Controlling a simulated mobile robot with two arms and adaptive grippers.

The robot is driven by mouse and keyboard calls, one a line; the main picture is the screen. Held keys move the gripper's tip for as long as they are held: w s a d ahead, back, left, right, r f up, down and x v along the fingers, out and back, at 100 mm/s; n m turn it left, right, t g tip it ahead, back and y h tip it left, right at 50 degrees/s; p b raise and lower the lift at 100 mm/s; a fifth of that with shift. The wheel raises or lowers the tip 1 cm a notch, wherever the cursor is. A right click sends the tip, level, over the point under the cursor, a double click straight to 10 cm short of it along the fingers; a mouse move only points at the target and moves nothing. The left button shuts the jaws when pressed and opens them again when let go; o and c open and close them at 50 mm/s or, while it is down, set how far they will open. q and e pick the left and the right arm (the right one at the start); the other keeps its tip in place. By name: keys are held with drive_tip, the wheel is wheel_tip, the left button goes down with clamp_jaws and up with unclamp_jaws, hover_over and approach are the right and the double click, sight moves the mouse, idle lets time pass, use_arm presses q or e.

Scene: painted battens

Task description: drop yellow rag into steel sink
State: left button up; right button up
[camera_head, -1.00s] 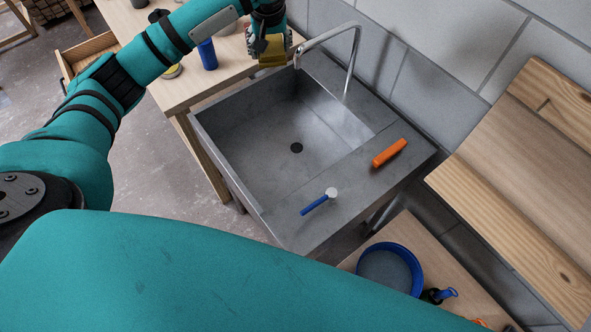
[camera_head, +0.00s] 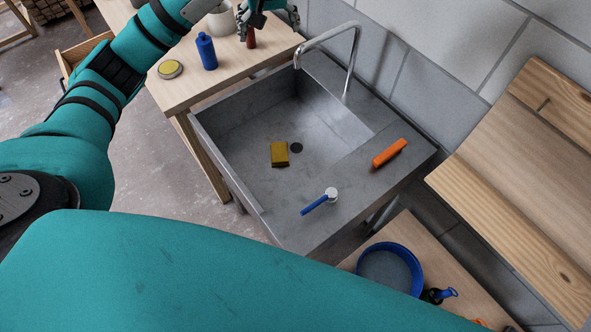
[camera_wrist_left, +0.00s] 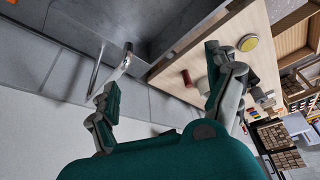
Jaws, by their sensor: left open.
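The yellow rag (camera_head: 279,154) lies folded on the floor of the steel sink (camera_head: 240,132), just left of the drain. No gripper touches it. My left gripper (camera_head: 268,22) is at the top of the head view, above the wooden table behind the sink's back-left rim. In the left wrist view its two fingers (camera_wrist_left: 170,50) are spread wide with nothing between them. The rag does not show in that view. My right gripper is not in view.
A tap (camera_head: 352,55) arches over the sink's back edge. An orange object (camera_head: 389,153) and a blue-handled brush (camera_head: 319,202) lie on the sink's right ledge. A blue bottle (camera_head: 207,52), a yellow-topped tin (camera_head: 170,69) and a red object (camera_head: 251,38) stand on the table.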

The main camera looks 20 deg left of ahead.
use_arm(q)
drive_tip(key=v, duration=0.4)
drive_tip(key=shift+s+d+r, duration=0.1)
drive_tip(key=shift+r, duration=0.15)
